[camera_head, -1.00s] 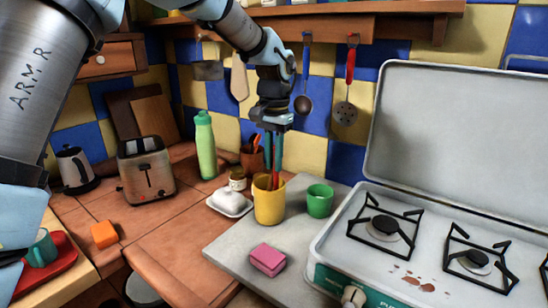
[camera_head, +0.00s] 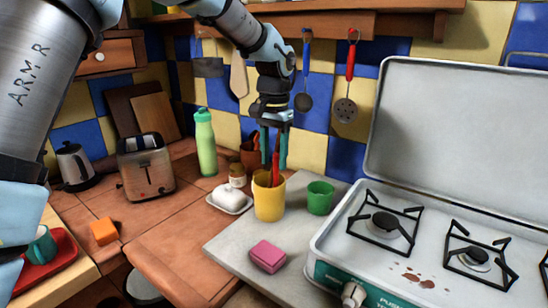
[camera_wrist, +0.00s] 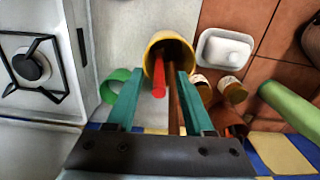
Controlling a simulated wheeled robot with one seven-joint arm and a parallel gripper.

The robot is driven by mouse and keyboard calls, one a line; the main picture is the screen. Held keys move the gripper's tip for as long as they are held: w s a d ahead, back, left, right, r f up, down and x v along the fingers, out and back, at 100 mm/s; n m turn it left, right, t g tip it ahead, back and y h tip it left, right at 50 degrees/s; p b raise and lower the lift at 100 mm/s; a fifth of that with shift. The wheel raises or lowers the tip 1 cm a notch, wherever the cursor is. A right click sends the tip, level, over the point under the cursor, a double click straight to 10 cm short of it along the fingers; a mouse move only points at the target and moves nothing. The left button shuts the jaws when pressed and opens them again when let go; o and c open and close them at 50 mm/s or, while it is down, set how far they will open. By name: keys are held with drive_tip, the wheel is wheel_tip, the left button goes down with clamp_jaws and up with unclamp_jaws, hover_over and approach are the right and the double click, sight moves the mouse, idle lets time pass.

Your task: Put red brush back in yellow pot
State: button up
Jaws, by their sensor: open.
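The yellow pot (camera_head: 269,204) stands upright on the grey slab left of the stove. It also shows in the wrist view (camera_wrist: 186,42). The red brush (camera_head: 276,172) stands in the pot with its handle sticking up out of the mouth. In the wrist view the red handle (camera_wrist: 158,80) leans at the rim beside a thin brown stick (camera_wrist: 173,105). My gripper (camera_head: 273,162) is open just above the pot, its two fingers apart on either side of the handle's upper end. The brush's lower end is hidden inside the pot.
A green cup (camera_head: 320,198) stands close right of the pot. A white butter dish (camera_head: 229,198) and a small jar (camera_head: 237,175) are close left. A pink sponge (camera_head: 267,256) lies in front. The stove (camera_head: 400,245) is at the right; utensils hang behind.

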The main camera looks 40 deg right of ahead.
wheel_tip(320, 180, up, 11)
drive_tip(key=b, duration=0.2)
drive_tip(key=shift+f, duration=0.2)
drive_tip(key=shift+d, duration=0.1)
idle(0.5)
drive_tip(key=w+a+f+n, duration=0.2)
drive_tip(key=w+a+f, duration=0.15)
drive_tip(key=a, duration=0.55)
drive_tip(key=w+a+f+n, duration=0.3)
drive_tip(key=w+a, duration=0.2)
drive_tip(key=a, duration=0.4)
drive_tip(key=w+a+f+n, duration=0.2)
drive_tip(key=w+a+f, duration=0.15)
drive_tip(key=a, duration=0.55)
drive_tip(key=s+a+f+n, duration=0.2)
drive_tip(key=a, duration=0.5)
drive_tip(key=s+a+f+n+t, duration=0.1)
drive_tip(key=s+a+f+n, duration=0.1)
drive_tip(key=a, duration=0.5)
drive_tip(key=s+a+f+n, duration=0.2)
drive_tip(key=s+a, duration=0.1)
drive_tip(key=a, duration=0.4)
drive_tip(key=shift+s+a+f+t, duration=0.2)
drive_tip(key=shift+s+f+t, duration=0.1)
drive_tip(key=shift+s+f, duration=0.1)
